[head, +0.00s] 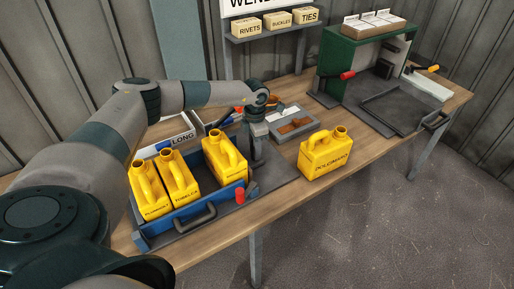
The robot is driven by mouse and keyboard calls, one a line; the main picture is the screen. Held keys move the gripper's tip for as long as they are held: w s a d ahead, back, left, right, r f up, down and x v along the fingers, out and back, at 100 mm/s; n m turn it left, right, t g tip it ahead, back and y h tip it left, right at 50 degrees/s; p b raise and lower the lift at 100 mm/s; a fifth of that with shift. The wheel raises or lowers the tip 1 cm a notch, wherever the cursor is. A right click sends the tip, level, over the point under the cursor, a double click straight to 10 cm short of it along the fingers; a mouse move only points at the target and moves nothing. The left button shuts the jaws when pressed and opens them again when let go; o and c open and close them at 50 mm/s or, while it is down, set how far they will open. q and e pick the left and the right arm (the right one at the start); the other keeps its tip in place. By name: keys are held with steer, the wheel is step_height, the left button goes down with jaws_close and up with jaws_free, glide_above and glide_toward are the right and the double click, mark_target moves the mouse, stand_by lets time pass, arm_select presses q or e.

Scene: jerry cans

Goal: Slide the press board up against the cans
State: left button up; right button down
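Three yellow jerry cans stand upright in a row in a blue-sided tray: a left can (149,190), a middle can (178,180) and a right can (224,157). A gap shows between the middle and right cans. My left gripper (257,129) points down just right of the right can, over the tray's right end. A dark grey upright piece (259,151), possibly the press board, shows directly below it; whether the fingers touch or grip it is unclear. A fourth yellow can (325,153) stands alone on the table, right of the tray. My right gripper is out of view.
The tray (192,208) has a dark front handle and a red knob (240,195) near its front right corner. A grey parts bin (294,124) lies behind. A green cabinet (338,62) and dark tray (397,109) stand right.

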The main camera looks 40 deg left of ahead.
arm_select(q)
steer(key=o, duration=0.4)
steer(key=shift+r, duration=0.15)
steer(key=shift+w+r+b, duration=0.1)
steer(key=shift+r+b, duration=0.25)
steer(key=shift+r, duration=0.25)
steer(key=shift+r+b, duration=2.3)
steer(key=shift+r, duration=5.65)
